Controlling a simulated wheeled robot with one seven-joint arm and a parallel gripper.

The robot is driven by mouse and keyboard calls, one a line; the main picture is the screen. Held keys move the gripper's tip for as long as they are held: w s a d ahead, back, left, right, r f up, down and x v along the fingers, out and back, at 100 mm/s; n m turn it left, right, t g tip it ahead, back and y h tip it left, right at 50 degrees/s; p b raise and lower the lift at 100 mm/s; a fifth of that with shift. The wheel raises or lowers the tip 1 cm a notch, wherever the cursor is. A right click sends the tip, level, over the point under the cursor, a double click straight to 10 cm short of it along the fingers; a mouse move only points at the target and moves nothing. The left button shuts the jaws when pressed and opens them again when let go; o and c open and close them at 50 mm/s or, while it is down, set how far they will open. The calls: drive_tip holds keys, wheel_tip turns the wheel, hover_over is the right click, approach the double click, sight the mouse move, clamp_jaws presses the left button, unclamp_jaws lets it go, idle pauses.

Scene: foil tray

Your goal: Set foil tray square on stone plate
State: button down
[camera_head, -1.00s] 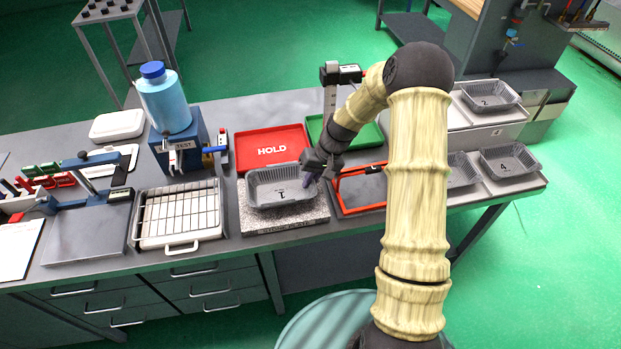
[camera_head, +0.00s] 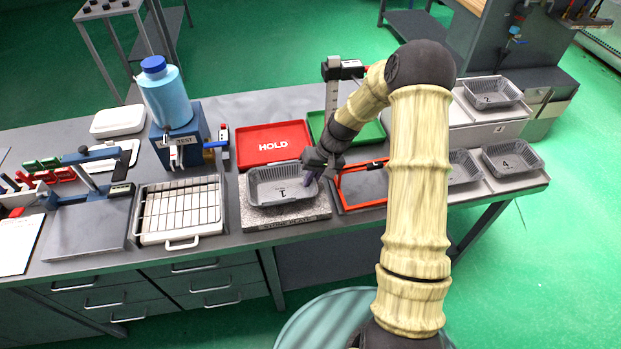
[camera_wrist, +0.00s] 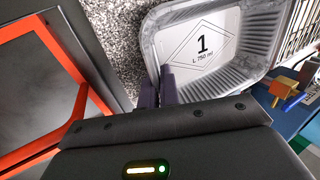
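The grey foil tray (camera_head: 262,198), marked 1, is over the speckled stone plate (camera_head: 285,217) and appears to rest on it, upright. Its sides look roughly in line with the plate's, with a bare stone strip in front. In the wrist view the tray (camera_wrist: 215,75) fills the upper middle, with stone plate (camera_wrist: 112,35) to its left. My gripper (camera_head: 312,177) is at the tray's right end. In the wrist view my gripper (camera_wrist: 159,82) has its purple fingers close together, one on each side of the tray's wall, shut on it. The tray's underside is hidden.
A red HOLD tray (camera_head: 250,140) lies behind the plate. A red-orange frame (camera_head: 342,190) stands close on the right, and a wire rack (camera_head: 180,212) on the left. More foil trays (camera_head: 510,158) sit at far right.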

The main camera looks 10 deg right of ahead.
drive_tip(key=shift+f, duration=0.25)
idle(0.6)
drive_tip(key=c, duration=1.6)
unclamp_jaws()
drive_tip(key=shift+o, duration=0.2)
drive_tip(key=shift+d+r, duration=0.1)
